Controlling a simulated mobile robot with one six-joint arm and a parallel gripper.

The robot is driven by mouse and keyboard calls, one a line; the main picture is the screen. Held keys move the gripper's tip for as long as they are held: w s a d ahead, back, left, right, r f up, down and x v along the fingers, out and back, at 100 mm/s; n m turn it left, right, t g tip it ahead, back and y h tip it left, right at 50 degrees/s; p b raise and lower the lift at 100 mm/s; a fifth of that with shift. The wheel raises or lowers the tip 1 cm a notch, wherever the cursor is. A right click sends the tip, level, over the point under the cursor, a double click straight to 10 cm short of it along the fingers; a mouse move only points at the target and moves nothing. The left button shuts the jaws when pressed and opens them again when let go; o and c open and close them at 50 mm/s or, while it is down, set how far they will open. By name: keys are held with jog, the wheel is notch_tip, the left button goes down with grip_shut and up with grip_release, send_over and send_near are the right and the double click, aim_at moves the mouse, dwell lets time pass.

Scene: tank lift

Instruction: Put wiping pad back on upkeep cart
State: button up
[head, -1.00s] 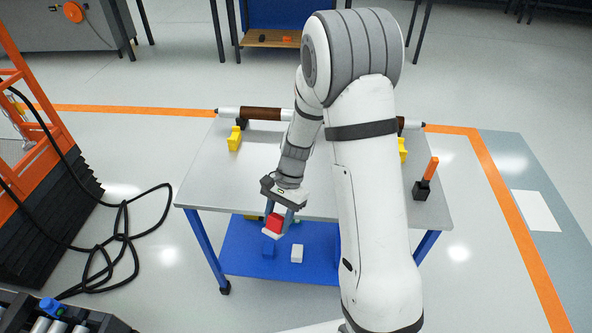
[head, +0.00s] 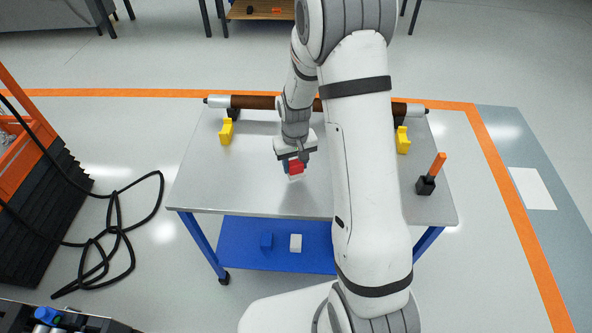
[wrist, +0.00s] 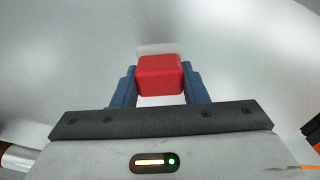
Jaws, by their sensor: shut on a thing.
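My gripper (head: 294,166) is shut on a small block with a red top and a white lower part, the wiping pad (head: 296,168). In the wrist view the pad's red part (wrist: 160,76) sits between the two blue fingers (wrist: 160,88), with the pale part beyond it. The pad is over the middle of the grey top of the upkeep cart (head: 255,199). I cannot tell whether it touches the top.
A brown and white roller (head: 260,102) lies along the cart's back edge, near two yellow blocks (head: 226,132) (head: 403,141). An orange-handled tool in a black holder (head: 428,178) stands at the right. The blue lower shelf (head: 240,230) holds a blue block and a white block. A black cable (head: 158,205) lies left.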

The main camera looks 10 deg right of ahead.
aim_at(295, 172)
notch_tip(295, 172, down, 4)
jog(key=shift+r, duration=0.1)
jog(key=shift+c, duration=0.4)
jog(key=o, duration=1)
jog(key=shift+s, duration=0.1)
notch_tip(295, 172, up, 12)
jog(key=shift+r, duration=0.1)
jog(key=s+r+t, duration=0.1)
jog(key=s+r, duration=0.4)
jog(key=s, duration=0.2)
jog(key=s+r+t, duration=0.1)
jog(key=s+r, duration=0.4)
jog(key=s, duration=0.2)
jog(key=s+r+m, duration=0.1)
jog(key=s+r, duration=0.4)
jog(key=s, duration=0.2)
jog(key=shift+s+d+t, duration=0.2)
jog(key=shift+s+t, duration=0.05)
jog(key=shift+t, duration=0.15)
